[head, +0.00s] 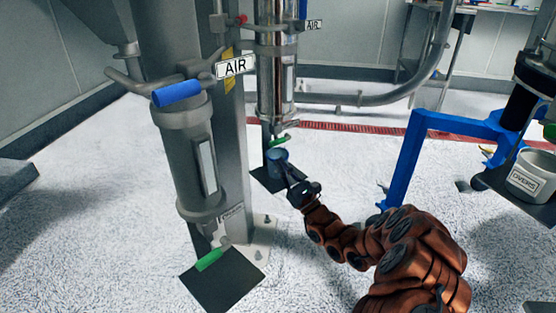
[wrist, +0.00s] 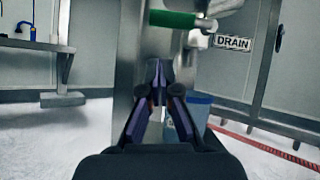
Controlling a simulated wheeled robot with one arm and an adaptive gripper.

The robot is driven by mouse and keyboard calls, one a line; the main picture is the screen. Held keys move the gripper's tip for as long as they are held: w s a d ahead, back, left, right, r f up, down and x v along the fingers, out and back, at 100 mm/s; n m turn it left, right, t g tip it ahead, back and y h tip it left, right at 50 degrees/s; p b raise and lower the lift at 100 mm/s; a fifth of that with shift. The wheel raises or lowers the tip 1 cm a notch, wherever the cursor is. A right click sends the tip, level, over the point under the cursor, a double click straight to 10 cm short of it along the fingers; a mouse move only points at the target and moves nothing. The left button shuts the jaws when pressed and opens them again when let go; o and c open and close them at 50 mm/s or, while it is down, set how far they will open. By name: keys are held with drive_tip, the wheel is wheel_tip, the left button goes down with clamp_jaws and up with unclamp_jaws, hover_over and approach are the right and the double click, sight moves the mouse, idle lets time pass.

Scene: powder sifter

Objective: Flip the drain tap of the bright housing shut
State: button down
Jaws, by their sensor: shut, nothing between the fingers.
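The bright housing (head: 277,80) is the shiny metal cylinder behind the grey column in the head view. Its drain tap has a green handle (head: 279,140) just below the housing's bottom. In the wrist view the green handle (wrist: 172,18) lies crosswise near the top edge, beside the DRAIN label (wrist: 232,42). My gripper (head: 291,179) is below and slightly right of the handle in the head view. The fingertips (wrist: 160,66) are together and empty, and appear below the handle, apart from it.
A blue container (head: 278,156) stands under the tap on a dark mat (head: 268,181), close to my gripper; it also shows in the wrist view (wrist: 198,106). A duller grey housing (head: 188,150) with its own green tap handle (head: 209,260) stands nearer left. A blue frame (head: 412,150) stands right.

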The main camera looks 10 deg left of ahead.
drive_tip(key=p+v, duration=0.3)
drive_tip(key=v, duration=0.7)
drive_tip(key=shift+s+a+p, duration=0.2)
drive_tip(key=shift+s+p, duration=0.05)
drive_tip(key=shift+p, duration=0.1)
